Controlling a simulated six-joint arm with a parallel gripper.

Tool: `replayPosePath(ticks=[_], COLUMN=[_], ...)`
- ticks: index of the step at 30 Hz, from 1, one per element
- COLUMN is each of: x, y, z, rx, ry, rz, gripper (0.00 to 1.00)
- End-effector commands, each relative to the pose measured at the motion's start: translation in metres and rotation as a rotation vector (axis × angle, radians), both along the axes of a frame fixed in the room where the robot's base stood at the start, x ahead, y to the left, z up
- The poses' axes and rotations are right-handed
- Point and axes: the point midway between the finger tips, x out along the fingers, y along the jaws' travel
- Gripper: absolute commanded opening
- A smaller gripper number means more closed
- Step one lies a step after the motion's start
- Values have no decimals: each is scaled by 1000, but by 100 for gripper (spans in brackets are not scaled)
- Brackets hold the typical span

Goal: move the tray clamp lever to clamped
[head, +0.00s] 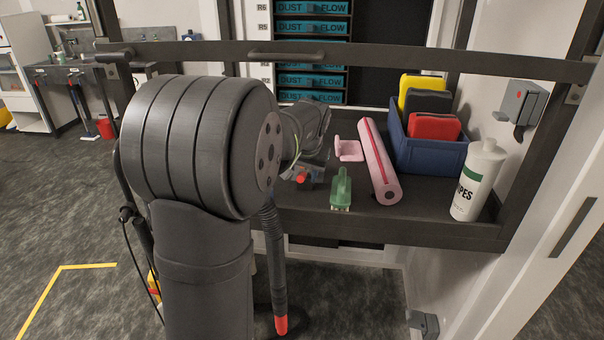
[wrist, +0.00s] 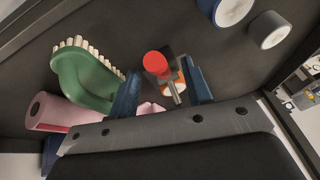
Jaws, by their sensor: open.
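The clamp lever (wrist: 176,84) is a short grey bar with a round red knob (wrist: 155,63). An orange and white piece shows at its side in the wrist view. In the head view the red knob (head: 302,176) shows just below my wrist, on the dark bench tray (head: 360,219). My gripper (wrist: 160,70) is open, with one blue finger on each side of the lever. I cannot tell whether either finger touches it. In the head view my gripper (head: 306,167) is partly hidden, and the lever's base is hard to make out.
A green brush (head: 341,188), a pink roll (head: 380,165) and a pink holder (head: 348,150) lie to the right. A blue bin (head: 430,153) with coloured packs and a white bottle (head: 476,182) stand further right. Two round pale-ended items (wrist: 268,30) show in the wrist view.

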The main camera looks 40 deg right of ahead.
Motion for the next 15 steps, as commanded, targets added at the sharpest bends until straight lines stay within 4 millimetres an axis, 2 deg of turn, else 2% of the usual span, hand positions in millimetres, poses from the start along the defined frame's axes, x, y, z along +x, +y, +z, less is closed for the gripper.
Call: replayPosePath(ticks=[3, 11, 15], x=[3, 4, 4], y=[-1, -2, -2], z=[-8, -9, -9], rx=[0, -1, -1], ry=[0, -1, -1], rz=[0, 0, 0], gripper=[45, 45, 22])
